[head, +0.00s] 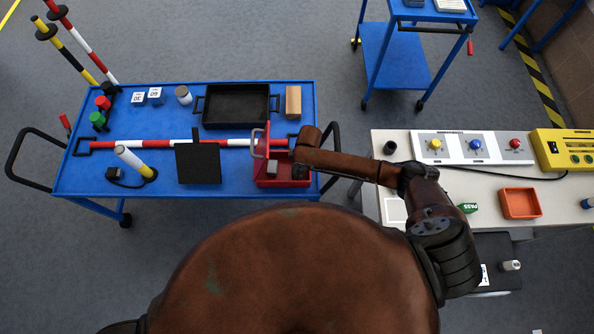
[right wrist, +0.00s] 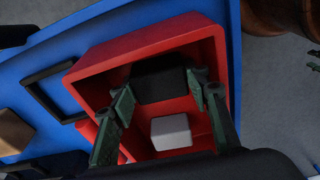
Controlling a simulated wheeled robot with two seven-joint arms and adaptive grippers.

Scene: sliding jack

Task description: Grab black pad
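A red open box (head: 272,180) stands at the right end of the blue cart; it also shows in the right wrist view (right wrist: 100,68). A black block-like pad (right wrist: 160,78) is in it, beside a light grey block (right wrist: 171,132). My right gripper (right wrist: 162,88) reaches down into the box, its green-grey fingers spread wide on either side of the black pad. Narrow gaps seem to show at the pad's sides; contact is not clear. In the head view my right arm covers part of the box. My left gripper is not in view.
The blue cart (head: 100,180) also holds a black tray (head: 236,107), an upright dark panel (head: 198,163), a tan block (head: 293,101) and a red-white rod (head: 130,145). The box walls stand close around my right fingers. A light table (head: 400,141) with button panels is to the right.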

